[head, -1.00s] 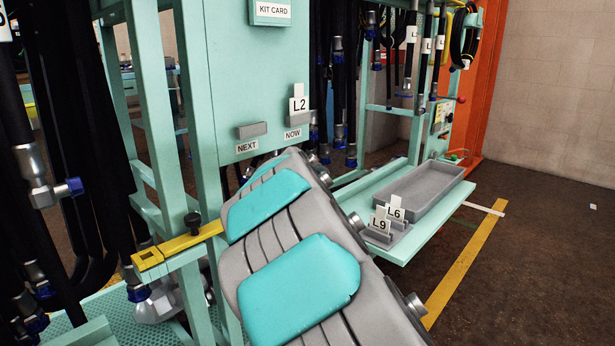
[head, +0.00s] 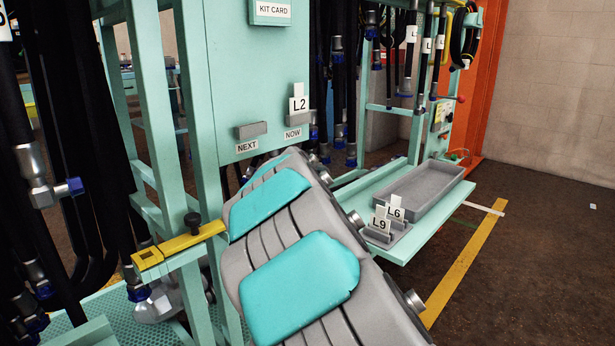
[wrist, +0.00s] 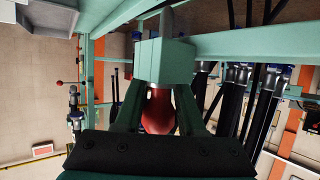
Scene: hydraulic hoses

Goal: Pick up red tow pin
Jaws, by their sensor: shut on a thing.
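The red tow pin (wrist: 158,112) shows in the wrist view as a rounded red shape between the fingers of my gripper (wrist: 157,100). My gripper is shut on it. A teal block (wrist: 165,62) of the frame stands right beyond the fingertips and covers part of the pin. I cannot tell whether the pin is still seated in the block. In the head view the pin and my gripper are not visible, and my grey arm with teal pads fills the lower middle.
A teal shelf (head: 400,249) holds a grey tray (head: 428,190) and L6 and L9 tags. Black hoses (head: 75,130) hang at left. A yellow bracket (head: 180,246) with a black knob is left of my arm. Free floor (head: 540,270) lies at right. Teal beams cross close above the gripper in the wrist view.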

